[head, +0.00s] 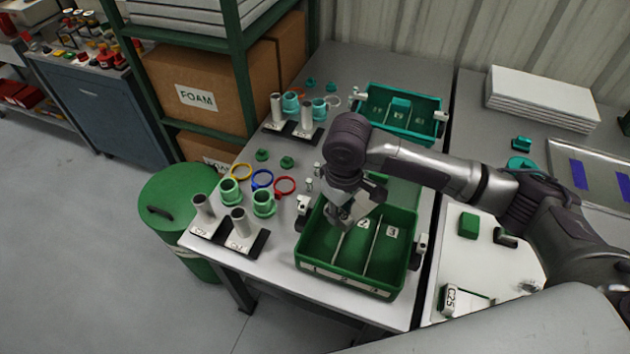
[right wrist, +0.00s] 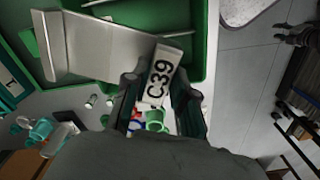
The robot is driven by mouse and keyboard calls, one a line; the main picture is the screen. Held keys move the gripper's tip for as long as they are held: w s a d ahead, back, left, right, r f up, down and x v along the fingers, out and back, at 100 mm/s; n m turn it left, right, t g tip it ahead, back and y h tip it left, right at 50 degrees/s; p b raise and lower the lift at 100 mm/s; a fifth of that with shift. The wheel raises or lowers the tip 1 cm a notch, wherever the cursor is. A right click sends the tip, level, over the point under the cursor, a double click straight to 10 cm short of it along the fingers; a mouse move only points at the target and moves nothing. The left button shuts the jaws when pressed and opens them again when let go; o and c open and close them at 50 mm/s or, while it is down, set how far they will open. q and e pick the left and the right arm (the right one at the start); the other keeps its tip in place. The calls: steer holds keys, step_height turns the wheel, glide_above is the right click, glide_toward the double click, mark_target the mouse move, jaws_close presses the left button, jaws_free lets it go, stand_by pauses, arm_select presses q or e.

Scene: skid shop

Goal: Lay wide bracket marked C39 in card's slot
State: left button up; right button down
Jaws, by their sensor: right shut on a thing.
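My right gripper (head: 340,217) is over the left part of a green divided bin (head: 308,238). In the right wrist view my right gripper (right wrist: 160,100) is shut on the wide bracket (right wrist: 105,50), a pale metal piece with a broad plate and a tab marked C39 (right wrist: 158,78). The bracket is tilted across the picture, over the green bin (right wrist: 208,45). In the head view the arm and gripper largely hide it. Small marked cards (head: 392,232) show inside the bin, and its front carries a numbered strip. My left gripper is not in view.
A teal bin (head: 440,118) stands behind. Left of the green bin are coloured rings (head: 285,185), green cups and grey posts (head: 203,205). A white board (head: 480,262) at right holds a green block (head: 468,226) and a piece marked C25 (head: 450,300).

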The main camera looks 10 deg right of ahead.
mark_target(326, 208)
steer(key=n+p, duration=0.1)
steer(key=p, duration=0.1)
steer(key=w+a+n+p, duration=0.1)
steer(key=a+n+p, duration=0.1)
steer(key=n+p, duration=0.1)
steer(key=shift+w+a+r+p, duration=0.15)
steer(key=shift+w+r+p, duration=0.15)
steer(key=shift+w, duration=0.1)
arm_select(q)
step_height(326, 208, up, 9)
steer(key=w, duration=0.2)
arm_select(e)
steer(key=shift+w+a+f+n+p, duration=0.1)
steer(key=shift+f+n+p, duration=0.35)
steer(key=shift+f+n, duration=0.05)
step_height(326, 208, down, 5)
steer(key=b, duration=0.5)
steer(key=shift+b, duration=0.4)
steer(key=shift+f+b, duration=0.9)
steer(key=shift+f, duration=1.95)
arm_select(q)
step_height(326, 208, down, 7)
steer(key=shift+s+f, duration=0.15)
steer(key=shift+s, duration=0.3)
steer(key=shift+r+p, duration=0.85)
steer(key=shift+p, duration=0.05)
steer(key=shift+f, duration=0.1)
arm_select(e)
steer(key=shift+f, duration=0.8)
